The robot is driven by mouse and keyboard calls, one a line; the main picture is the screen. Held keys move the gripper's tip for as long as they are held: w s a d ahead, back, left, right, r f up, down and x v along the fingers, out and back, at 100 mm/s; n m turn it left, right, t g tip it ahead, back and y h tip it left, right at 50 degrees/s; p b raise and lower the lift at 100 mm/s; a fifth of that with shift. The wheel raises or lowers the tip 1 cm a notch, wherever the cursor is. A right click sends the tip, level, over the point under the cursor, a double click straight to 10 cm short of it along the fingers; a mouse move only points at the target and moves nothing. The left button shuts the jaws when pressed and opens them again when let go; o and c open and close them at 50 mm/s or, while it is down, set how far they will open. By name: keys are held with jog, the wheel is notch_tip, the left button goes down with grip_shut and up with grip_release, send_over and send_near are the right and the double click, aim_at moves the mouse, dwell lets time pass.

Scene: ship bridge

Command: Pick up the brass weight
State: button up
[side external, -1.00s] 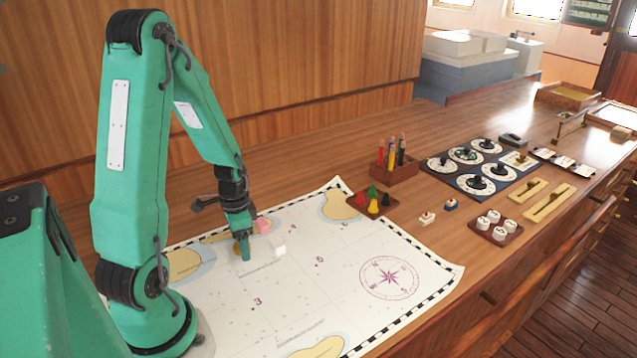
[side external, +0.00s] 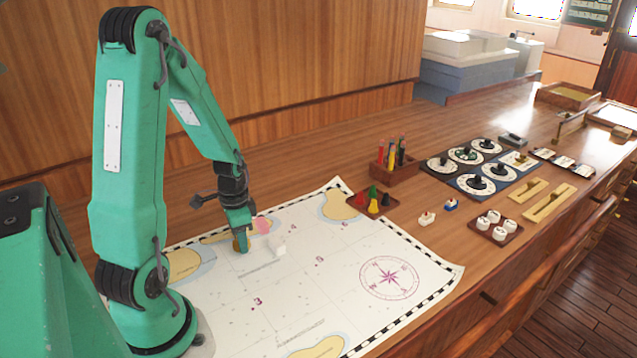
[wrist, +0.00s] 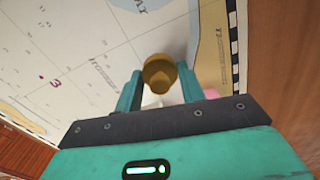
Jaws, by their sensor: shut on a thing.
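The brass weight (wrist: 159,72) is a small golden-brown knobbed piece between the two teal fingers of my gripper (wrist: 160,88) in the wrist view. My gripper is shut on it. In the side view my gripper (side external: 242,242) is low over the chart, and the brass weight (side external: 236,246) shows only as a small sliver beside the fingers. I cannot tell whether its base touches the chart.
The white chart (side external: 310,270) lies on the wooden desk. A pink piece (side external: 262,226) and a white piece (side external: 279,248) are close beside my gripper. A tray of coloured pawns (side external: 373,203) and a pencil holder (side external: 394,171) stand further right.

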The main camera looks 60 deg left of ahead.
jog(key=shift+r, duration=0.8)
jog(key=shift+d+r, duration=0.2)
jog(key=shift+r, duration=0.65)
jog(key=w+d+r, duration=0.1)
jog(key=d+r, duration=0.5)
jog(key=d, duration=0.5)
jog(key=shift+w+r, duration=0.25)
jog(key=shift+r, duration=0.05)
jog(key=shift+d, duration=0.15)
jog(key=shift+w, duration=0.1)
jog(key=w+a, duration=0.7)
jog(key=w, duration=0.7)
jog(key=w+a, duration=0.7)
jog(key=w, duration=0.6)
jog(key=w+a+f, duration=0.4)
jog(key=w+a, duration=0.2)
jog(key=shift+w, duration=0.25)
